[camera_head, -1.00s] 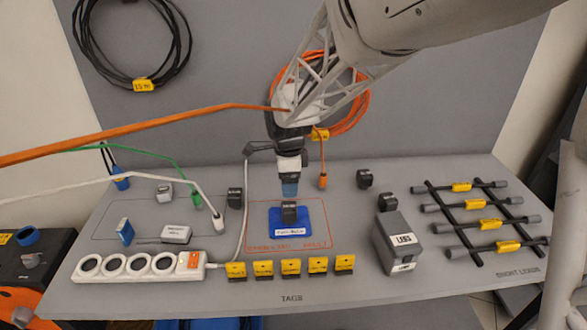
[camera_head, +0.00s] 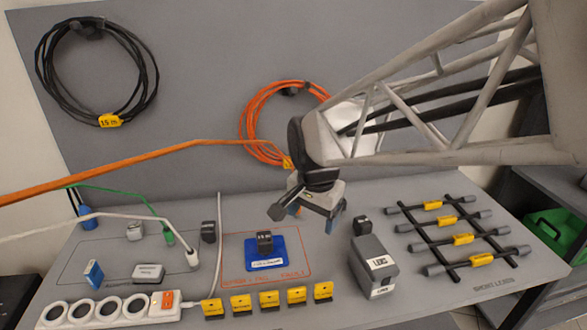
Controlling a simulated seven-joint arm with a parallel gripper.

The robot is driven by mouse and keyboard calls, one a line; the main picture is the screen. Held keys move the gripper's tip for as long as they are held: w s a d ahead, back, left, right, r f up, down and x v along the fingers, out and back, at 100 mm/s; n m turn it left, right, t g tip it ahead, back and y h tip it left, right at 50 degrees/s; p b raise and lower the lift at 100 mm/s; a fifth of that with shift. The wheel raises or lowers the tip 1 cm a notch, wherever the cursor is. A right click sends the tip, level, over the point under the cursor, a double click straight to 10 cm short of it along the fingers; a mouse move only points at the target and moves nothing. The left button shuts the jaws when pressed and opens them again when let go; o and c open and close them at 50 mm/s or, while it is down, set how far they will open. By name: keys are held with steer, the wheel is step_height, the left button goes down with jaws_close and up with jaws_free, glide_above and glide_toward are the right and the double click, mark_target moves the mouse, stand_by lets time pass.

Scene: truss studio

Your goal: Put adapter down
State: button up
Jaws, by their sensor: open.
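A small black block (camera_head: 264,240), which looks like the adapter, stands upright on a blue pad (camera_head: 285,258) with a white label. The pad lies inside the red-orange outlined area on the bench. My gripper (camera_head: 319,212) is to the right of and above the black block, apart from it. Its jaws are open, with blue-grey fingertips, and nothing shows between them.
A grey box (camera_head: 373,268) with a small black block (camera_head: 361,225) behind it stands right of the pad. Yellow tags (camera_head: 268,300) line the front beside a white power strip (camera_head: 108,309). Short leads (camera_head: 463,239) lie right. An orange cable (camera_head: 110,163) crosses at left.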

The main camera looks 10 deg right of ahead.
steer(key=s+d+r+n, duration=0.1)
steer(key=s+d+n, duration=0.1)
steer(key=s+n, duration=0.2)
steer(key=s+d+n+t, duration=0.1)
steer(key=s+d+n, duration=0.2)
steer(key=s, duration=0.7)
steer(key=shift+s+r+n, duration=0.35)
steer(key=shift+n, duration=0.35)
